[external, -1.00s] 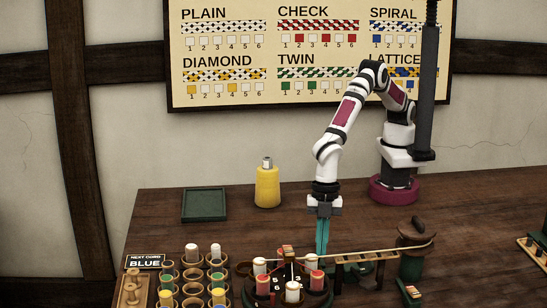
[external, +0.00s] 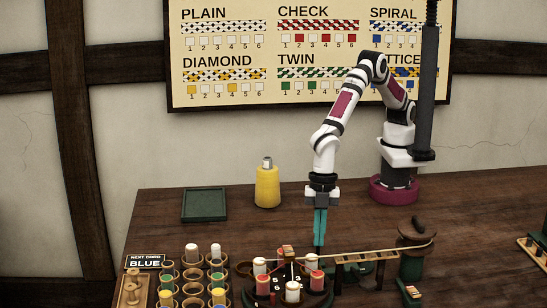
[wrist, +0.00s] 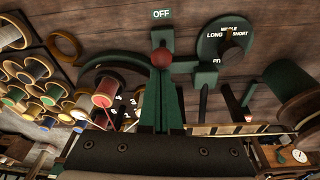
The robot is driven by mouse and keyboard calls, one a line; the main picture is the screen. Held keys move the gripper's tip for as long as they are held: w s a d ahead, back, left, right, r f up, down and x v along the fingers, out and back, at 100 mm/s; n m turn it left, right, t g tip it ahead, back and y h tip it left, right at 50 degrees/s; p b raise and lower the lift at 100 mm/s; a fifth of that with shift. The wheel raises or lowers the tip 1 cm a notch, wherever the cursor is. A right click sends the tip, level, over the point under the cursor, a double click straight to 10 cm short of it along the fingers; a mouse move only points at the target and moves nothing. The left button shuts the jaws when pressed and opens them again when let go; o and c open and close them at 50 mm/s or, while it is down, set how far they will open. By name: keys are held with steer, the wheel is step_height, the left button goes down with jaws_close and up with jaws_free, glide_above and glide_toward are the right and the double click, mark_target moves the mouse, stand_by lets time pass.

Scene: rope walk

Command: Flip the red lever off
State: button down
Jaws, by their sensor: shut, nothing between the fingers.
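The red ball knob (wrist: 162,58) of the lever shows in the wrist view, just beyond my fingertips and below the white OFF label (wrist: 161,14). Its stem is hidden behind my fingers. Whether the knob touches my fingertips I cannot tell. My gripper (wrist: 162,76) is shut and empty, its teal fingers side by side. In the external view my gripper (external: 319,243) points down behind the round cord stand. I cannot make out the lever in that view.
The cord stand (external: 290,282) with several bobbins is close in front of my fingers. A wooden rail (external: 380,254) runs right to a round post (external: 415,236). A bobbin rack (external: 192,288) stands left. A dial (wrist: 226,38) is right of the knob. The table behind is mostly clear.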

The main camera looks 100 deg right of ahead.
steer(key=shift+d, duration=1)
steer(key=shift+d+f, duration=0.25)
steer(key=shift+d, duration=0.45)
steer(key=d+r, duration=0.6)
steer(key=r, duration=0.1)
steer(key=shift+d, duration=0.35)
steer(key=shift+s+r, duration=0.1)
